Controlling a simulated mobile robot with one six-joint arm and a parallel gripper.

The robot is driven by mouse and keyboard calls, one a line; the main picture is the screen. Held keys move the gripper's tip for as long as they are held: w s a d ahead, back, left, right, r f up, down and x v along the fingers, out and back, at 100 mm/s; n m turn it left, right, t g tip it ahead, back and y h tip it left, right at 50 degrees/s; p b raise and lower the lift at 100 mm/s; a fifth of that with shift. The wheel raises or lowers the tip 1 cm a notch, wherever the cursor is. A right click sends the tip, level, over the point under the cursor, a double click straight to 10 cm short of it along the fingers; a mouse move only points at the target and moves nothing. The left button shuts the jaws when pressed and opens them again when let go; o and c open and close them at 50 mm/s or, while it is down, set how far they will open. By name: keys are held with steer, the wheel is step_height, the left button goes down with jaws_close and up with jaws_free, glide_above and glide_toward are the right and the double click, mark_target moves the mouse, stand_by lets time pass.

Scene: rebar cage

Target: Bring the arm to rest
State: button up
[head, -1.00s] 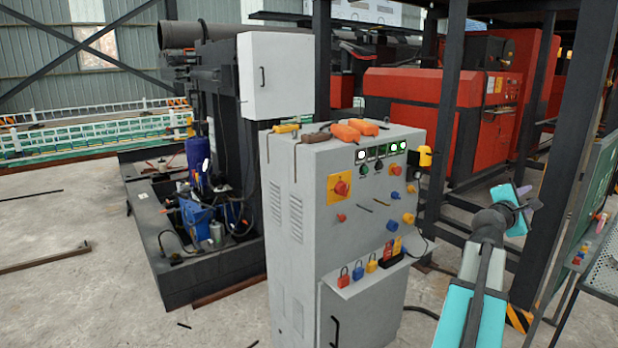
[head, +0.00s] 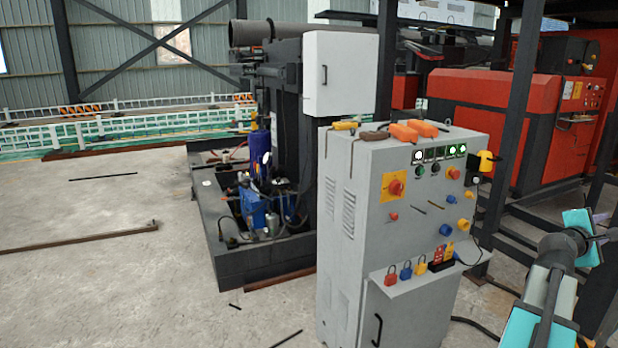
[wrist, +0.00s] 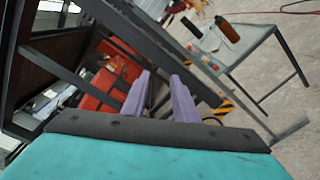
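My arm shows at the lower right of the head view, with the teal and grey links mine. My gripper (head: 602,220) is at its far end, partly cut by the picture's right side. In the wrist view my gripper (wrist: 162,78) shows two purple fingers standing apart with a gap between them. Nothing is held between them. The fingers are in free air, apart from the grey control cabinet (head: 375,220), which stands to the left of the arm in the head view.
Orange-handled tools (head: 405,130) lie on the cabinet top, and several padlocks (head: 405,271) are on its front shelf. Dark steel posts (head: 510,110) stand behind the arm. A table (wrist: 235,50) with a bottle shows in the wrist view. Open concrete floor (head: 110,230) lies at left.

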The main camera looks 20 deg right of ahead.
steer(key=w+a+f+m+t+y, duration=0.1)
steer(key=w+a+f+y, duration=0.1)
steer(key=w+a+f, duration=0.55)
steer(key=w+a+f+y, duration=0.2)
steer(key=w+f, duration=0.2)
steer(key=f, duration=0.7)
steer(key=w+a+f+m+t+y, duration=0.1)
steer(key=w+a+f+y, duration=0.1)
steer(key=w+a+f, duration=0.55)
steer(key=w+a+f+m+y, duration=0.1)
steer(key=w+a+f+y, duration=0.1)
steer(key=a+f, duration=0.8)
steer(key=w+a+f+m+y, duration=0.1)
steer(key=w+a+f+y, duration=0.15)
steer(key=a+f, duration=0.7)
steer(key=s+a+f+m+g+y, duration=0.15)
steer(key=s+a+f, duration=0.25)
steer(key=a+f, duration=0.55)
steer(key=s+a+f+g+y, duration=0.2)
steer(key=s+a+f+y, duration=0.1)
steer(key=a+f, duration=0.7)
steer(key=s+a+f+g+y, duration=0.1)
steer(key=s+a+f, duration=0.3)
steer(key=s+a, duration=0.5)
steer(key=s+a+f+m+g+y, duration=0.1)
steer(key=s+a+f+g, duration=0.2)
steer(key=s+a, duration=0.7)
steer(key=shift+s+a+f+g, duration=0.2)
steer(key=shift+a+f+g, duration=0.3)
steer(key=shift+a, duration=0.55)
